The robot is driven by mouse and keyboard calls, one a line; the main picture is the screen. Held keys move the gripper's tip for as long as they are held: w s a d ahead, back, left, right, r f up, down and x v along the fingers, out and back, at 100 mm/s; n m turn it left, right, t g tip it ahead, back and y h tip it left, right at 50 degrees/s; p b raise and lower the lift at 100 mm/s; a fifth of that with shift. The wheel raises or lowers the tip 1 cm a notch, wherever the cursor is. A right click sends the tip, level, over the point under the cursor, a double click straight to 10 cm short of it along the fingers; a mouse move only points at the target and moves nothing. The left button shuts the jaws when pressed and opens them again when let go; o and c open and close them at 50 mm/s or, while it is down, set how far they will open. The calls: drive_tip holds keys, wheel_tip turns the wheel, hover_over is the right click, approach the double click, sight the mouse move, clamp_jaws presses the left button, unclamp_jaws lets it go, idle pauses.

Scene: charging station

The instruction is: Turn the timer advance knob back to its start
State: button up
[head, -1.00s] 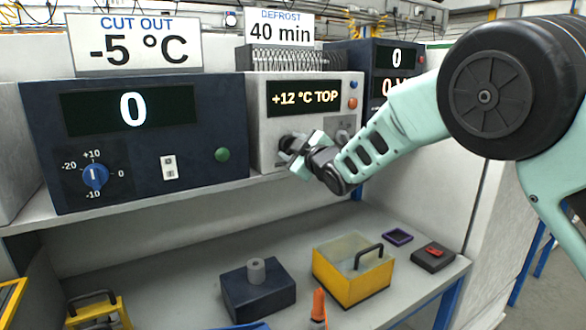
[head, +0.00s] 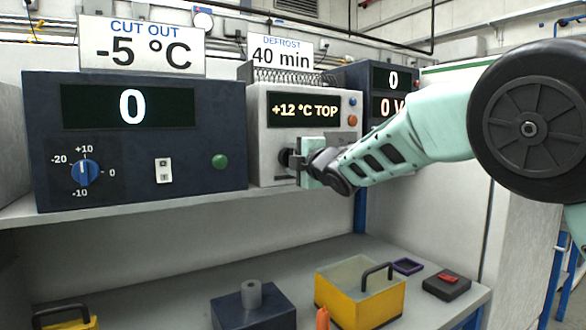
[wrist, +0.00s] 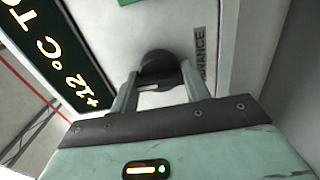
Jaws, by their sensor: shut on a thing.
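The timer advance knob is a dark round knob (wrist: 158,64) on the face of the light grey unit (head: 262,130), beside the ADVANCE label (wrist: 200,52) in the wrist view. In the head view, the knob (head: 283,157) shows only as a dark edge left of my fingers. My gripper (head: 294,159) reaches in from the right and is shut on the knob. In the wrist view, the fingers of my gripper (wrist: 160,84) stand on either side of it. A pale mark shows on the knob between the fingers; its angle is hard to read.
A dark blue unit (head: 130,150) with a blue dial (head: 85,172) stands to the left. A yellow box (head: 360,297) and a dark block (head: 252,306) stand on the lower shelf, below my arm.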

idle(0.4)
drive_tip(key=o, duration=1)
drive_tip(key=b+v, duration=0.4)
drive_tip(key=v, duration=1.3)
drive_tip(key=shift+s+d, duration=0.1)
drive_tip(key=shift+s, duration=0.1)
